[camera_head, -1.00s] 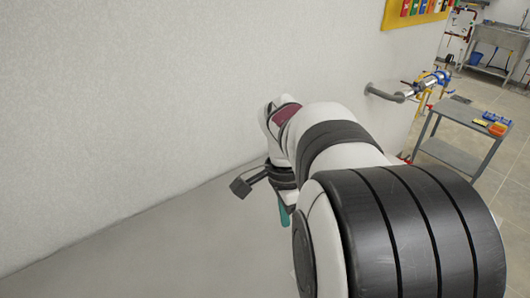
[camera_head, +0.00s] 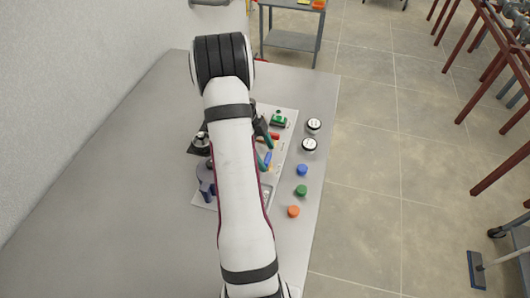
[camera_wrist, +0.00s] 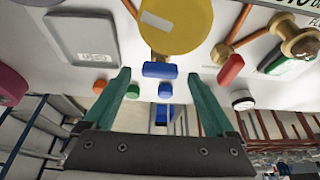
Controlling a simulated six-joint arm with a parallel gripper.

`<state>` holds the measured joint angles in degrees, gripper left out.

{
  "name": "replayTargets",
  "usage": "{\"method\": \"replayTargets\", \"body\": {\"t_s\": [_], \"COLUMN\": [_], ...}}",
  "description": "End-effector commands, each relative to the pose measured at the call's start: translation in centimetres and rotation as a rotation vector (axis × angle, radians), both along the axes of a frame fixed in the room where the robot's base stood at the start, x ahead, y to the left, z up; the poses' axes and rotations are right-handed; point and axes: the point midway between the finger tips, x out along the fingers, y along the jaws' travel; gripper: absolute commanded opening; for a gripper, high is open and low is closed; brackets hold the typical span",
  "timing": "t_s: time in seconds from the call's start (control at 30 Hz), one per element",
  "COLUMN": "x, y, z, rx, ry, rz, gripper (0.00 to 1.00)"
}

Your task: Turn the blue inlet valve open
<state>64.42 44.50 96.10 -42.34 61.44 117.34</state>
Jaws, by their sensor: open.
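The blue inlet valve handle (camera_wrist: 158,69) is a short blue bar below a yellow disc in the wrist view. It also shows beside my arm in the head view (camera_head: 268,158). My gripper (camera_wrist: 160,75) is open, its two teal fingers apart. In the wrist view the handle appears between the fingertips, with free space on both sides. I see no contact, and the depth between them is hard to tell. In the head view my arm hides part of the panel (camera_head: 286,152) and of the gripper.
A red handle (camera_wrist: 232,68) is right of the blue one in the wrist view. A grey tray (camera_wrist: 84,22) is at its upper left. Blue (camera_head: 302,169), green (camera_head: 301,190) and orange (camera_head: 293,211) caps and two white-black round pieces line the table's right side.

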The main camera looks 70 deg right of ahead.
Motion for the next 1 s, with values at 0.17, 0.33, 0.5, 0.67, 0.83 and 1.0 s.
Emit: {"method": "replayTargets", "body": {"t_s": [0.17,0.33,0.5,0.67,0.83,1.0], "x": [-0.30,-0.28,-0.27,-0.25,-0.25,-0.24], "y": [0.03,0.02,0.01,0.01,0.01,0.03], "z": [-0.70,-0.67,-0.65,-0.64,-0.62,-0.61], "rx": [0.001,0.000,0.001,0.001,0.001,0.000], "ry": [0.000,0.000,0.000,0.000,0.000,0.000], "rz": [0.001,0.001,0.002,0.002,0.002,0.013], "gripper": [0.90,0.90,0.61,0.32,0.04,0.04]}}
